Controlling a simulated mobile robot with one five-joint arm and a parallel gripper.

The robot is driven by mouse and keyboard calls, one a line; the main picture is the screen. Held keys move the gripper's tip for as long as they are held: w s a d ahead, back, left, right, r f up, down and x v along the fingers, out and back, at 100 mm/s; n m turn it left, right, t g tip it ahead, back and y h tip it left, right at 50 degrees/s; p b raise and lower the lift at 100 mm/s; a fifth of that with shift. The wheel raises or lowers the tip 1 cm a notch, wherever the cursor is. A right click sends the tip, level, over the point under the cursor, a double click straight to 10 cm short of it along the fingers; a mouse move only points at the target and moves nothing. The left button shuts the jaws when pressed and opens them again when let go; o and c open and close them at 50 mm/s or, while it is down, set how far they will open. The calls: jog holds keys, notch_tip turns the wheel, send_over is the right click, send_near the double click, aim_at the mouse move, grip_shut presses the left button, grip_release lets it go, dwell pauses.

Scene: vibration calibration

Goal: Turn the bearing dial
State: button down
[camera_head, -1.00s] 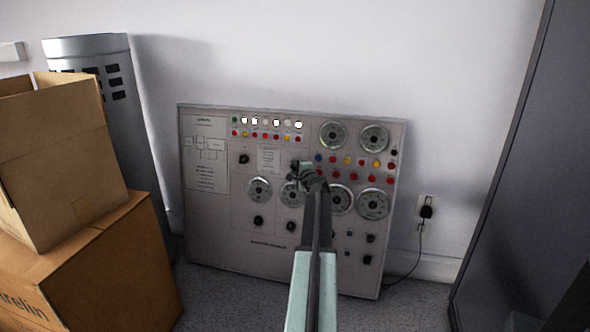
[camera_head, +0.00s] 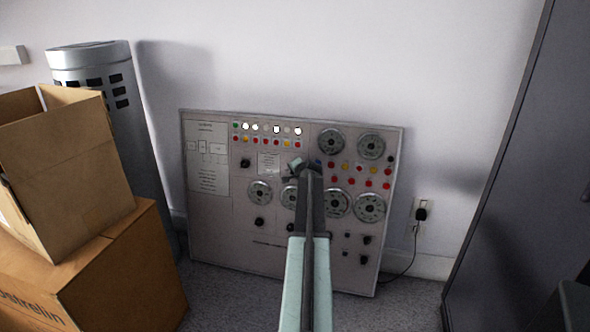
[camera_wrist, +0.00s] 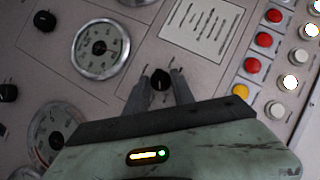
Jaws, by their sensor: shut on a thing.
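A grey control panel (camera_head: 215,225) leans against the wall with round gauges, coloured buttons and black knobs. My gripper (camera_head: 301,170) is at the upper middle of the panel, beside the rows of coloured buttons. In the wrist view, my gripper (camera_wrist: 160,86) has one finger on each side of a small black knob (camera_wrist: 160,77) with marks around it and is shut on it. The panel face (camera_wrist: 110,20) is tilted in this view. The knob is hidden behind my gripper and arm in the head view. I cannot read its label.
Cardboard boxes (camera_head: 65,180) and a grey cylinder (camera_head: 120,120) stand at the left. A dark cabinet (camera_head: 530,170) stands at the right. A plug with a cable (camera_head: 420,214) is in the wall socket. Other gauges and knobs lie close around my gripper.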

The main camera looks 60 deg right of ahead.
jog(key=shift+w+a+n+g+p, duration=0.1)
jog(key=shift+w+n+g+p, duration=0.05)
jog(key=shift+n+g+p, duration=0.3)
dwell(1.1)
jog(key=c, duration=1.1)
grip_release()
jog(key=shift+r, duration=0.1)
jog(key=p+v, duration=0.4)
jog(key=v, duration=0.3)
jog(key=shift+s+r, duration=0.2)
jog(key=shift+s, duration=0.15)
jog(key=shift+a, duration=0.15)
